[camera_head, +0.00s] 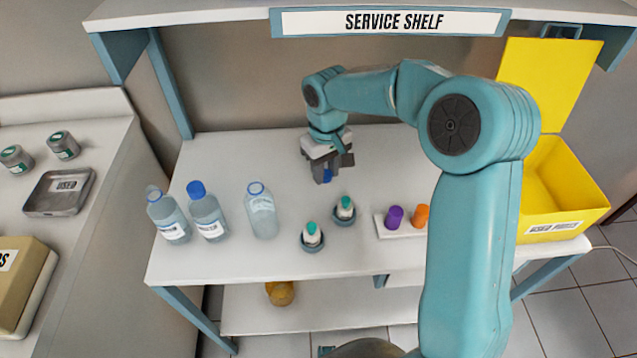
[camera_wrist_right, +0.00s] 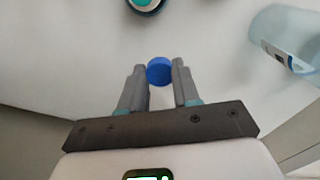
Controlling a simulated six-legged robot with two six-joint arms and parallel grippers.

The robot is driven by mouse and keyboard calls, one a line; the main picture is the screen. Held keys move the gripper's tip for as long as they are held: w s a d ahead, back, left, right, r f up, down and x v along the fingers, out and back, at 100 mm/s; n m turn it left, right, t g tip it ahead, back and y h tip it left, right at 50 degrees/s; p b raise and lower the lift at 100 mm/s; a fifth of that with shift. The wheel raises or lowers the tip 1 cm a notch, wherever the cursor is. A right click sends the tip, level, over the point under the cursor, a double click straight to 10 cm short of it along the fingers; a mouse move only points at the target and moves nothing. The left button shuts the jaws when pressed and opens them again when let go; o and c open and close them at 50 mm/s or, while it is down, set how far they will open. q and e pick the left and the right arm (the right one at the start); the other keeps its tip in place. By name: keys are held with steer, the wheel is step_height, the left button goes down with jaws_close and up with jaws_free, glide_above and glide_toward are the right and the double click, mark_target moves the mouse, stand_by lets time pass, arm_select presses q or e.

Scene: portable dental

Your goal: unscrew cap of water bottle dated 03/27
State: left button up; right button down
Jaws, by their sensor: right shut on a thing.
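My right gripper (camera_head: 325,172) is shut on a blue cap (camera_wrist_right: 159,71), held above the back middle of the table, apart from the bottles. Three clear water bottles stand upright at the left of the table. The left bottle (camera_head: 168,217) seems to have an uncapped neck. The middle bottle (camera_head: 208,217) wears a blue cap (camera_head: 196,188). The right bottle (camera_head: 262,213) has an open neck with a blue ring; a bottle also shows at the right of the wrist view (camera_wrist_right: 285,42). The label dates are too small to read. My left gripper is not in view.
Two small teal-topped vials (camera_head: 312,236) (camera_head: 345,209) stand in round holders. A white rack (camera_head: 408,233) holds purple and orange items. A yellow bin (camera_head: 565,200) stands at the right. A side counter with a metal tray (camera_head: 60,207) is at the left. The table's back is clear.

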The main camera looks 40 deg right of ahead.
mark_target(325, 196)
steer(key=f, duration=0.5)
steer(key=shift+s+f, duration=0.1)
steer(key=shift+s, duration=0.1)
steer(key=shift+w+f, duration=0.15)
steer(key=shift+f, duration=0.25)
steer(key=shift+r, duration=0.1)
steer(key=shift+b, duration=0.3)
steer(key=c, duration=0.8)
jaws_free()
steer(key=shift+f, duration=0.2)
steer(key=shift+r, duration=0.1)
